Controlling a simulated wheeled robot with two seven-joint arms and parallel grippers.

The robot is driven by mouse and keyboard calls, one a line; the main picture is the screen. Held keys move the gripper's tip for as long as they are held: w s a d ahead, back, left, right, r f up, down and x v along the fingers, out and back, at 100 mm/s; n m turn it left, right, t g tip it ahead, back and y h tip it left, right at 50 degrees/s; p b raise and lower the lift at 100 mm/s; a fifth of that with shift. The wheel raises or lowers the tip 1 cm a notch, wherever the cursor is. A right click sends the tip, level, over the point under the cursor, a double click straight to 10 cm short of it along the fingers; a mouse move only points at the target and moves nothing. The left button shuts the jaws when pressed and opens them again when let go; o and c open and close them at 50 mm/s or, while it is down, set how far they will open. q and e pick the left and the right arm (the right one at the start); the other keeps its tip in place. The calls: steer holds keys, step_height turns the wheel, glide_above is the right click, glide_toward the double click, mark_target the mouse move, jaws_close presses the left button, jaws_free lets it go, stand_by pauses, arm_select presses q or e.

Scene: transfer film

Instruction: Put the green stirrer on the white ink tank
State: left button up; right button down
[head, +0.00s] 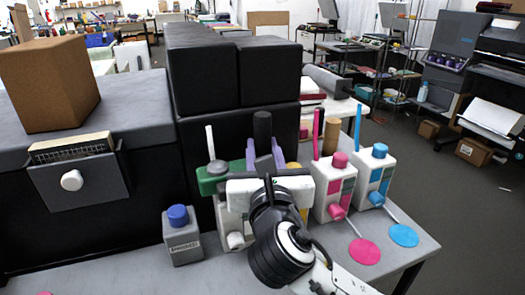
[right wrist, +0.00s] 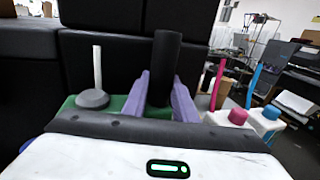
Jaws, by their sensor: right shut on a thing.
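The green stirrer (head: 208,184) has a green body and an upright black cylinder. It also shows in the right wrist view (right wrist: 118,102), with a grey cap and a thin white rod at its left. My right gripper (head: 262,158) is shut on the stirrer, its purple fingers on either side of the black cylinder. The white ink tank (head: 228,222) is below the green body, largely hidden by my right gripper and wrist. I cannot tell whether the stirrer touches the tank. My left gripper is not in view.
A magenta-capped tank (head: 332,190) and a blue-capped tank (head: 374,176) stand to the right, with upright rods and coloured discs before them. A grey bottle with a blue cap (head: 182,240) stands at left. Black boxes (head: 205,75) rise behind.

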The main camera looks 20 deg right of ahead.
steer(key=shift+r, duration=0.1)
steer(key=c, duration=1.4)
jaws_free()
steer(key=shift+c, duration=0.2)
steer(key=v, duration=1.2)
